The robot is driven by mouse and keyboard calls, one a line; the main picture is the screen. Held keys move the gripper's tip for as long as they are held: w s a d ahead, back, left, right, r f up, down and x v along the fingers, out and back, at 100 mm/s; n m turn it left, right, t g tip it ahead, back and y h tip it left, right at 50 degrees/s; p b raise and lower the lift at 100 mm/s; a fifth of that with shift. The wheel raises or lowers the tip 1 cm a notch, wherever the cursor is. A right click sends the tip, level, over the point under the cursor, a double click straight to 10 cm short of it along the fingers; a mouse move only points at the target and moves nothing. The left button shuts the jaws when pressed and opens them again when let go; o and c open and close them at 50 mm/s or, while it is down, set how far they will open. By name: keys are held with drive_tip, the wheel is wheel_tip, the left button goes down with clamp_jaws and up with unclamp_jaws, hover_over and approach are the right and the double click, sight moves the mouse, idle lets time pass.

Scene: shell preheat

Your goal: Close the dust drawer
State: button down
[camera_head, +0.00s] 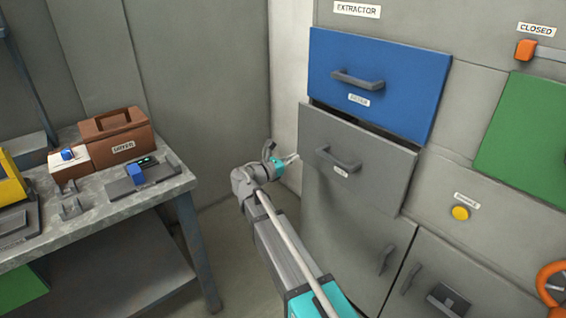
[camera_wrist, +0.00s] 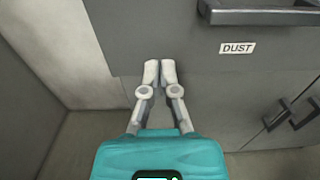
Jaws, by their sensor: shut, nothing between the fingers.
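The dust drawer (camera_head: 357,157) has a grey front with a bar handle and a small label. It stands out from the grey cabinet, with a dark gap along its top edge. In the wrist view the drawer front (camera_wrist: 195,42) shows its DUST label and part of the dark handle (camera_wrist: 262,14). My gripper (camera_head: 291,159) is at the left edge of the drawer front. In the wrist view my gripper (camera_wrist: 160,66) has its fingertips together, over the lower left part of the front, left of and below the handle. Whether the tips touch it I cannot tell.
A blue drawer (camera_head: 378,82) is above the dust drawer. Lower cabinet doors (camera_head: 445,280) with handles are below. A yellow button (camera_head: 460,213), an orange wheel (camera_head: 552,282) and a green panel (camera_head: 525,135) are at the right. A workbench (camera_head: 100,225) with a brown dryer box (camera_head: 118,140) stands at the left.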

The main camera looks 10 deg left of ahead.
sight(315, 147)
drive_tip(key=x, duration=0.8)
drive_tip(key=shift+w, duration=0.1)
